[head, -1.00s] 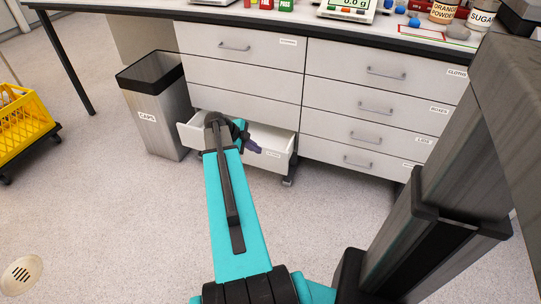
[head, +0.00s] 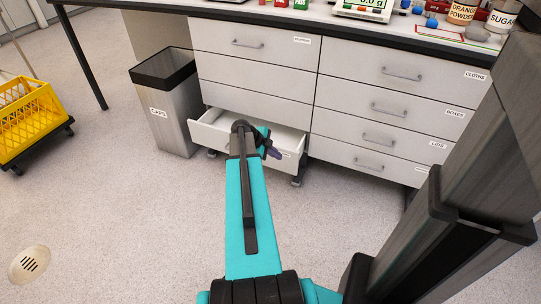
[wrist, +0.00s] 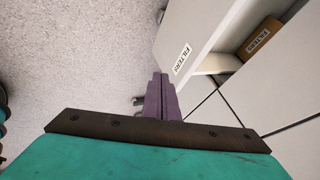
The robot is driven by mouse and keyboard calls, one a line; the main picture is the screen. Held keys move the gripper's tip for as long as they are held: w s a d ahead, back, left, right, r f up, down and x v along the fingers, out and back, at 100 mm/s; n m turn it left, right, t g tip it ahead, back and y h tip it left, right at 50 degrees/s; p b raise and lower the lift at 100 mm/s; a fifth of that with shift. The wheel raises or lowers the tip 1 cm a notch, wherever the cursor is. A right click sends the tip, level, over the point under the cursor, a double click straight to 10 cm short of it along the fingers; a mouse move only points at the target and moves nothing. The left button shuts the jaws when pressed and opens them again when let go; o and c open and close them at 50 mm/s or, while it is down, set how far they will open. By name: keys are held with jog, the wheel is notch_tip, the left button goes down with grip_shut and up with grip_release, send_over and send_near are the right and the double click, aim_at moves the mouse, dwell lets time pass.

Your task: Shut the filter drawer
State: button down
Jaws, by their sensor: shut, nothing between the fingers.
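The filter drawer (head: 210,135) is the bottom drawer of the left cabinet column and stands partly pulled out. In the wrist view its white front (wrist: 195,30) carries a "FILTERS" label. A brown box labelled "FILTER" (wrist: 262,36) lies inside. My gripper (head: 274,153) is at the outer side of the drawer front, toward its right part, and my arm hides some of the front. Its purple fingers (wrist: 160,97) are together and empty, with their tips close to the drawer front. I cannot tell whether they touch it.
Closed drawers (head: 370,138) fill the right column. A grey bin labelled "CAPS" (head: 165,115) stands just left of the open drawer. A yellow crate (head: 30,125) on a dark wheeled base is at far left. The floor before the cabinet is clear.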

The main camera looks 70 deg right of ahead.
aim_at(288, 155)
jog(key=shift+s+d+f+b, duration=0.1)
jog(key=shift+d+f+b, duration=0.1)
jog(key=shift+d, duration=0.6)
jog(key=shift+s+d+f+b, duration=0.15)
jog(key=shift+d+f, duration=0.1)
jog(key=shift+d, duration=0.55)
jog(key=shift+s+d+f+b, duration=0.1)
jog(key=shift+d+f+b, duration=0.1)
jog(key=shift+d, duration=0.6)
jog(key=d+b, duration=0.1)
jog(key=d, duration=1.1)
jog(key=shift+d, duration=0.2)
jog(key=shift+a, duration=0.1)
jog(key=w+a+r, duration=0.1)
jog(key=a+r, duration=0.1)
jog(key=w+a+r+p, duration=0.1)
jog(key=a+r, duration=0.2)
jog(key=w+a+r, duration=0.1)
jog(key=a+r, duration=0.2)
jog(key=shift+w+a, duration=0.25)
jog(key=shift+w, duration=0.1)
